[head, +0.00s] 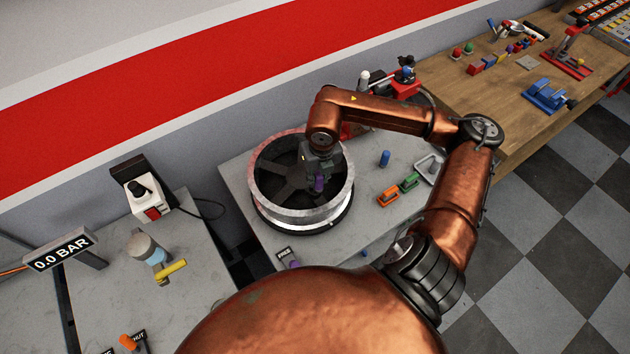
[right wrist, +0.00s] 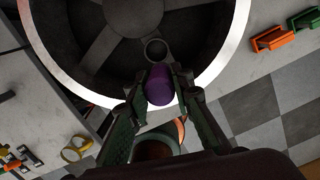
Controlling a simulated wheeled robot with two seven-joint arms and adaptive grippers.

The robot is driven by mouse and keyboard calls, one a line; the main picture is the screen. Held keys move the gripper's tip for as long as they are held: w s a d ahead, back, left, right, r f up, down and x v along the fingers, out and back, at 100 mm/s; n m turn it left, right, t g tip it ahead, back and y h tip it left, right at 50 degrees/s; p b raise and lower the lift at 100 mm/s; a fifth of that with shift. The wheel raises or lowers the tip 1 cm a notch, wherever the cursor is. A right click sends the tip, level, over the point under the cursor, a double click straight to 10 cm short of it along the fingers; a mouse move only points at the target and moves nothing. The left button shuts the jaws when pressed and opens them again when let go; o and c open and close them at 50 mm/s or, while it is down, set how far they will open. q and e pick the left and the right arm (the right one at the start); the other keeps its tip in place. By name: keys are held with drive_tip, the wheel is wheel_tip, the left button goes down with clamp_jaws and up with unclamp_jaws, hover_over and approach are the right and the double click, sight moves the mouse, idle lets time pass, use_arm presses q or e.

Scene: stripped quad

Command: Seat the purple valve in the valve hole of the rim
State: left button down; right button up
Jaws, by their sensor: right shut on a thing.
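My right gripper (head: 318,168) is shut on the purple valve (head: 319,184) and holds it over the near right inside of the silver rim (head: 298,216). In the right wrist view the purple valve (right wrist: 160,88) sits between the two fingertips (right wrist: 163,80). A small grey ring with a dark centre, which looks like the valve hole (right wrist: 156,49), lies just beyond the valve in the rim (right wrist: 238,40). The valve appears apart from the ring; its height above it cannot be told. My left gripper is not in view.
The rim stands on a grey bench. A blue peg (head: 384,158), an orange block (head: 388,196) and a green block (head: 409,181) lie to its right. A red machine (head: 400,88) is behind. A pressure display (head: 58,250) stands at left.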

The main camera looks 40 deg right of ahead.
drive_tip(key=f, duration=0.2)
drive_tip(key=w+f, duration=0.1)
drive_tip(key=f, duration=0.1)
drive_tip(key=w+f, duration=0.1)
drive_tip(key=f, duration=0.1)
drive_tip(key=shift+w+d, duration=0.25)
drive_tip(key=shift+d, duration=0.1)
drive_tip(key=shift+f, duration=0.15)
drive_tip(key=o, duration=1)
